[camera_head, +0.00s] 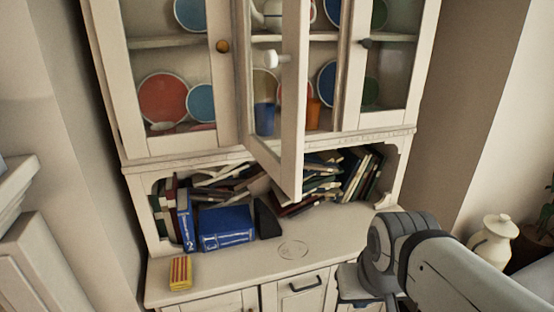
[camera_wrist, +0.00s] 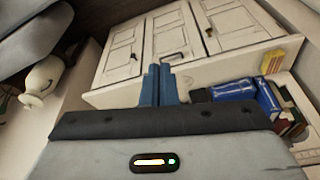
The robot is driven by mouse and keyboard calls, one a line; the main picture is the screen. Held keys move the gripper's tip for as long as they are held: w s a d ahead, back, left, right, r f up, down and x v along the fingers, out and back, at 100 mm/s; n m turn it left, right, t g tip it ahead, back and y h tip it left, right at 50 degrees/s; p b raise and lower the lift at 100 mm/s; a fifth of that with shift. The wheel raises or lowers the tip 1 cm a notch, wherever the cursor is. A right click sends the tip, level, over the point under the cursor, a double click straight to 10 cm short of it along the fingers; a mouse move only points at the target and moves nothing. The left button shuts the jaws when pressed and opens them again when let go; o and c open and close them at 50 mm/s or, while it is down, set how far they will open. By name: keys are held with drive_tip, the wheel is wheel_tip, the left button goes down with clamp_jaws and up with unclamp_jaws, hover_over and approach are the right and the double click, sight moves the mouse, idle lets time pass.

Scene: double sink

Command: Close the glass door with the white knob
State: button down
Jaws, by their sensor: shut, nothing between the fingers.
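The glass door (camera_head: 293,120) is the middle door of the cream hutch and stands swung out toward me. Its hinge side is at the left, and its free edge is nearest me, overhanging the counter. The white knob (camera_head: 272,58) is on its left-facing side, near the free edge. My gripper (camera_wrist: 159,84) is shut and empty, with blue fingers together in the wrist view. In the head view it is low at the right, below and to the right of the door and apart from it, partly hidden by my arm. The door does not show in the wrist view.
A left glass door with an orange knob (camera_head: 222,46) and a right one with a dark knob (camera_head: 366,43) are closed. Books (camera_head: 227,228) fill the shelf below. A yellow box (camera_head: 180,273) stands on the counter. A white jar (camera_head: 493,240) is at the right.

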drive_tip(key=w+a+r+n+t+h+b, duration=0.1)
drive_tip(key=w+a+r+n+t+h, duration=0.1)
drive_tip(key=w+a+r, duration=0.65)
drive_tip(key=w+a+r+n+t+h+b, duration=0.15)
drive_tip(key=w+a+r, duration=0.25)
drive_tip(key=a+r, duration=0.9)
drive_tip(key=p, duration=0.2)
approach(288, 174)
wheel_tip(288, 174, down, 3)
drive_tip(key=a, duration=0.2)
drive_tip(key=w+d, duration=0.1)
drive_tip(key=w+d+p, duration=0.1)
drive_tip(key=d, duration=0.1)
drive_tip(key=shift+w+d+f, duration=0.15)
drive_tip(key=shift+w, duration=0.1)
